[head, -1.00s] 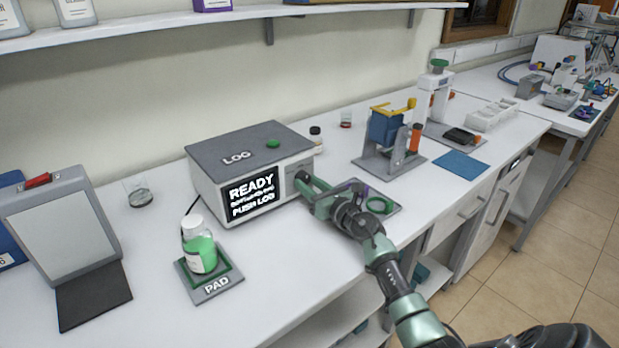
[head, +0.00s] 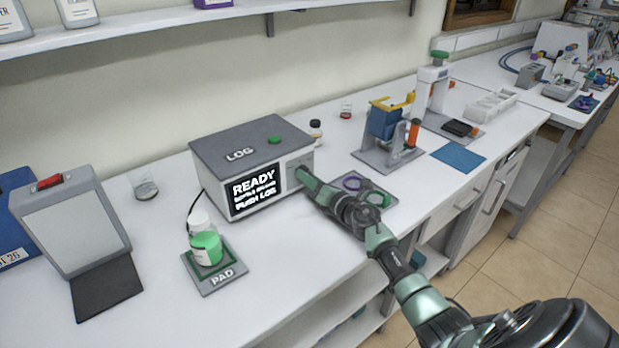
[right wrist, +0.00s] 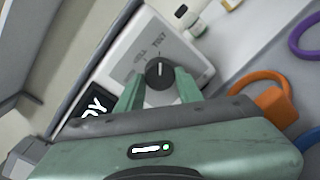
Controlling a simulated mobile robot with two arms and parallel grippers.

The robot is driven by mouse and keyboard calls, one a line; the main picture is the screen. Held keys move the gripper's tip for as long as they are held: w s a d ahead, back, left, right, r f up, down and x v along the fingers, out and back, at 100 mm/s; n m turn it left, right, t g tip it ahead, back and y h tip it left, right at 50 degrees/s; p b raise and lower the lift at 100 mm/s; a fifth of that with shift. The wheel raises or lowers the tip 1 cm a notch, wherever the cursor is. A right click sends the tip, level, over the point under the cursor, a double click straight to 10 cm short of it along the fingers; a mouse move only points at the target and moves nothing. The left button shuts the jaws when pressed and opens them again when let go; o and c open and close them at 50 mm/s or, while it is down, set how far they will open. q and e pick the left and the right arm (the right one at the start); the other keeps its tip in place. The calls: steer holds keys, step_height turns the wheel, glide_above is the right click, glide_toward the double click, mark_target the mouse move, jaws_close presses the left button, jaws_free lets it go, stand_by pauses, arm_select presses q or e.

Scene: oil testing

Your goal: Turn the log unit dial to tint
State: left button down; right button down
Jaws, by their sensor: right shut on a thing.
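The log unit (head: 250,145) is a grey-topped white box on the bench, labelled LOG, with a green button (head: 274,140) on top. Its screen (head: 255,190) reads READY and PUSH LOG, with a blurred line between. The round black dial (right wrist: 160,72) is on its front in the right wrist view, beside the words CELL and TINT. The dial's white mark points roughly toward TINT. My right gripper (right wrist: 159,88) is shut on the dial, a green finger on each side. In the head view my right gripper (head: 305,180) hides the dial. My left gripper is out of view.
A white-and-green bottle (head: 206,250) stands on the PAD (head: 222,281) left of my right arm. A blue and yellow device (head: 388,125) stands behind the arm, with purple (head: 352,184) and green rings near it. A grey panel stand (head: 75,225) is at left.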

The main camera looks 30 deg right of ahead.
stand_by(0.3)
steer(key=c, duration=0.9)
jaws_free()
steer(key=shift+s, duration=0.15)
steer(key=s, duration=0.7)
steer(key=shift+s+d+r, duration=0.15)
steer(key=shift+s+d, duration=0.05)
steer(key=shift+s, duration=0.1)
